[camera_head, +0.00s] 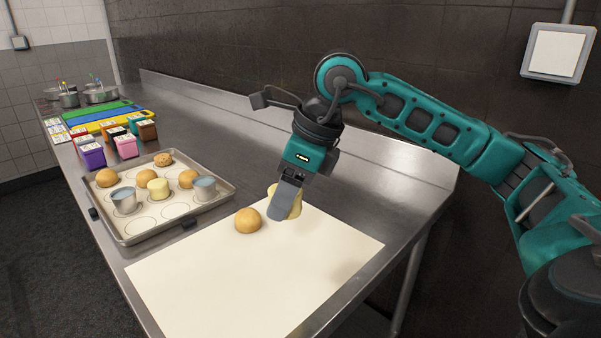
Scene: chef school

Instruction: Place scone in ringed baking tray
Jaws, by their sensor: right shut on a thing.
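My right gripper (284,207) is shut on a pale yellow, cylinder-shaped scone (295,207) at the back edge of the cream sheet. The fingers cover part of the scone. I cannot tell whether it touches the sheet. The ringed baking tray (222,204) lies to the left on the counter. It holds several round golden buns, a similar pale scone (158,188) and two metal cups, and some of its rings are empty. My left gripper is not in view.
A golden bun (248,220) sits on the cream sheet (250,280), just left of my right gripper. Metal cups (124,200) (204,188) stand in the tray. Colored boxes (92,155), cutting boards (105,118) and pots (100,92) stand farther back. The sheet's front is clear.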

